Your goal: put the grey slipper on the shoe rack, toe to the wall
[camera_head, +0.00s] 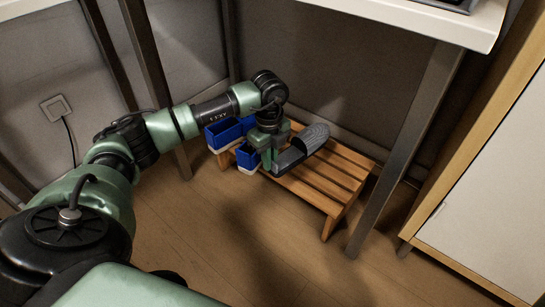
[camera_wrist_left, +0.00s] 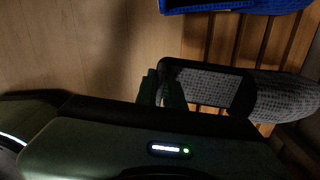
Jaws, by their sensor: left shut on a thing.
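The grey slipper (camera_head: 314,137) is over the wooden shoe rack (camera_head: 345,168). Its rounded toe part points up and right in the head view, toward the wall, and its open heel end is nearer my gripper. I cannot tell whether its sole touches the slats. My left gripper (camera_head: 273,162) is shut on the slipper near its heel end. In the left wrist view the slipper (camera_wrist_left: 208,87) extends right from the fingers (camera_wrist_left: 160,88), with slats of the rack behind it. My right gripper is not in view.
Blue shoes (camera_head: 223,134) with pale soles stand at the rack's left end, close to my left gripper. A dark metal table leg (camera_head: 404,150) rises right of the rack, under a white tabletop (camera_head: 420,18). A cabinet (camera_head: 490,180) stands at right. The rack's right slats are bare.

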